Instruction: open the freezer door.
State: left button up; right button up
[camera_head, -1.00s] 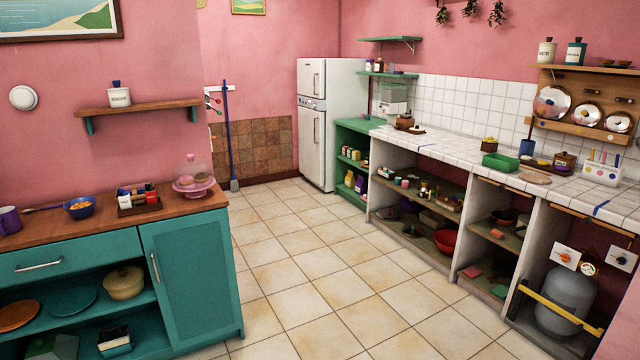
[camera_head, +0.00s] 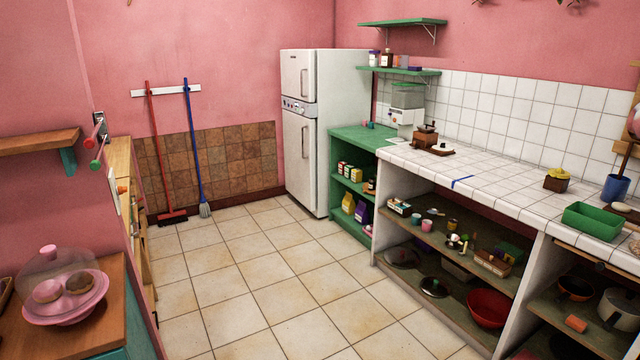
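The white fridge (camera_head: 325,130) stands at the back of the room, left of the green shelf unit. Its smaller upper door, the freezer door (camera_head: 298,75), is shut and has a vertical handle (camera_head: 304,83) near its right edge. A strip with knobs (camera_head: 297,106) lies below it. The taller lower door (camera_head: 300,160) is also shut. Neither of my grippers is in view.
Tiled floor (camera_head: 250,262) is open up to the fridge. A wooden counter (camera_head: 95,318) with a pink cake stand (camera_head: 64,300) is at lower left. The white-tiled counter (camera_head: 485,180) runs along the right. A broom and mop (camera_head: 194,140) hang on the back wall.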

aim_at(298, 67)
jog(key=i, duration=2.65)
